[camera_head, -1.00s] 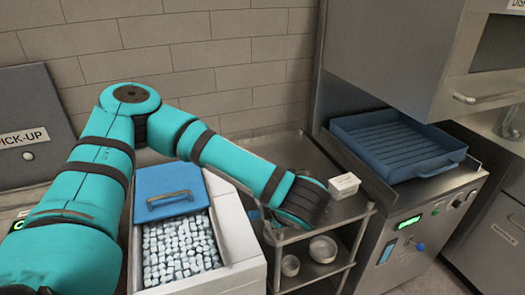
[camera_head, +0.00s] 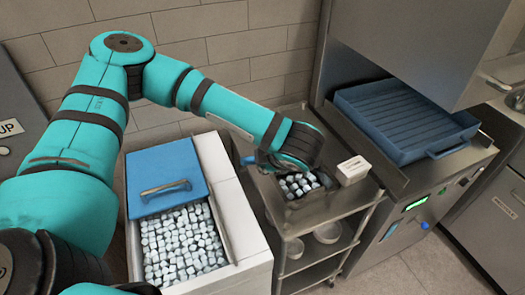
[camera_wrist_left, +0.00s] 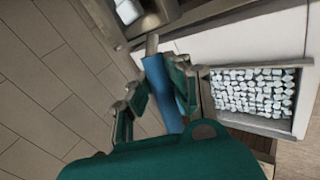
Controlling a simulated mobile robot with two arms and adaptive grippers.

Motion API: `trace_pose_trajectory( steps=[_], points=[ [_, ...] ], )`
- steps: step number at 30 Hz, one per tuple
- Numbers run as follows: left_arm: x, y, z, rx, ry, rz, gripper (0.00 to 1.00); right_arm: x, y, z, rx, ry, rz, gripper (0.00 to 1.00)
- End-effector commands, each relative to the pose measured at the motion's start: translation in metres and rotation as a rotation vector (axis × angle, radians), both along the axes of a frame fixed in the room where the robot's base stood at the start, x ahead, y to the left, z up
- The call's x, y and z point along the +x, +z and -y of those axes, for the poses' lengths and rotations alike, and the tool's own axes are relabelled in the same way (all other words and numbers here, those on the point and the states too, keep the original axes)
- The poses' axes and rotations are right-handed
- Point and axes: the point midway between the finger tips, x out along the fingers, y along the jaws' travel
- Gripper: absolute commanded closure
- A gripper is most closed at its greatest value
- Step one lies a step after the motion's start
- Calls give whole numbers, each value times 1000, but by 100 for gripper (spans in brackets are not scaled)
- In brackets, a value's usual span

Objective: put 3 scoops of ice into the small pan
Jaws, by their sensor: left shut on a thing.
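An ice bin (camera_head: 240,212) stands at the centre left, its blue lid (camera_head: 180,172) slid back, full of cubes (camera_head: 182,245). The bin's ice also shows in the left wrist view (camera_wrist_left: 252,92). My left gripper (camera_head: 266,163) is shut on the scoop's blue handle (camera_wrist_left: 160,92), over the cart by the bin. A grey shaft (camera_wrist_left: 152,45) runs from the handle toward a metal container. Ice cubes (camera_head: 298,184) show on the cart top just beyond the gripper, within dark metal edges. I cannot tell how much lies in the scoop and how much in the small pan.
The metal cart (camera_head: 330,208) has a white box (camera_head: 353,170) on top and bowls (camera_head: 328,232) on a lower shelf. A blue rack tray (camera_head: 405,120) sits in the machine at the right. The wall stands close behind.

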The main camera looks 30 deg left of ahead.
Motion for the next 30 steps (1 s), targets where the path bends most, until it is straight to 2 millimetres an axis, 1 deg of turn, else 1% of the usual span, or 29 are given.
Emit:
trace_pose_trajectory(
  steps=[1, 4, 7, 10, 13, 18, 21, 22, 23, 27, 30],
  points=[
    [2, 9, 1, 16, 1, -18, 100, -3, 13, 3, -4, 0, -5, 60],
    [4, 11, 3, 51, 1, -61, 100, -5, 25, 6, -8, 0, -7, 60],
    [7, 15, 5, 87, 2, -106, 100, -2, 37, 4, -6, 0, -2, 60],
    [10, 18, 8, 126, 2, -158, 100, 6, 50, -1, 2, -2, 10, 60],
    [15, 25, 12, 172, 1, -215, 100, 13, 62, -9, 12, -4, 22, 60],
    [25, 39, 20, 265, 4, -332, 100, 15, 79, -16, 21, -3, 25, 60],
    [31, 46, 25, 319, 5, -405, 100, 13, 83, -15, 20, -2, 23, 60],
    [34, 40, 27, 338, 5, -424, 100, 13, 73, -15, 20, -2, 22, 60],
    [37, 41, 29, 353, 7, -444, 100, 12, 69, -14, 18, -2, 22, 60],
    [48, 48, 37, 426, 5, -536, 100, 10, 57, -11, 14, -1, 16, 60],
    [53, 55, 42, 467, 7, -592, 100, 8, 53, -8, 11, 0, 14, 60]
  ],
)
